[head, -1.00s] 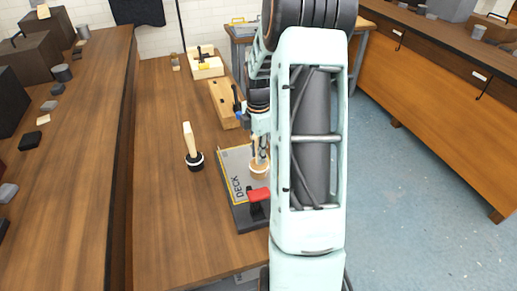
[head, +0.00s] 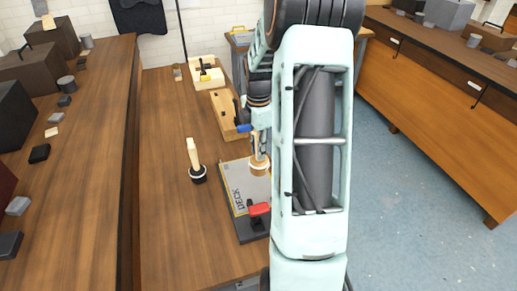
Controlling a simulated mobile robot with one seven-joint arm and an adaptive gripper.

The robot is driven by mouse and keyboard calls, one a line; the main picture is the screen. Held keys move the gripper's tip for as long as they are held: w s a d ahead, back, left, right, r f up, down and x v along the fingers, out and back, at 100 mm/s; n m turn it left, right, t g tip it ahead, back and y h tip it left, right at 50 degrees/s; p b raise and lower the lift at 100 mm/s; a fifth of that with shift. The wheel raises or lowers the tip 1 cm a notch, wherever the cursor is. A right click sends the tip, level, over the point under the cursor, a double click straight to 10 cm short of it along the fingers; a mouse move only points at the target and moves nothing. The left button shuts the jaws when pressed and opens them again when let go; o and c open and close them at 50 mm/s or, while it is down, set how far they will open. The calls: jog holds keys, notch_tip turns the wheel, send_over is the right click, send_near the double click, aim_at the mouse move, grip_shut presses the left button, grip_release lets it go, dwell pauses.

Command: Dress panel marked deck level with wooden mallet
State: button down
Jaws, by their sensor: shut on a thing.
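The panel marked DECK (head: 236,183) is a flat grey plate with a yellow edge strip. It lies in a dark fixture (head: 250,230) on the wooden bench. My gripper (head: 259,146) is shut on a wooden mallet (head: 258,168), held with its pale round head down over the far right part of the panel. I cannot tell whether the head touches the panel. My arm hides the panel's right side and part of the gripper. A second mallet with a black head (head: 198,174) stands on the bench left of the panel, its pale handle up.
A red-handled clamp (head: 259,209) sits at the panel's near end. A wooden block (head: 228,114) and a light wooden tray (head: 208,78) lie farther back. The bench left of the black mallet is clear. A side bench (head: 95,130) holds several dark blocks.

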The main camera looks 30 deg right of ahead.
jog(key=s+a+r+p, duration=0.1)
jog(key=s+a, duration=0.3)
jog(key=s, duration=0.4)
jog(key=shift+r, duration=0.5)
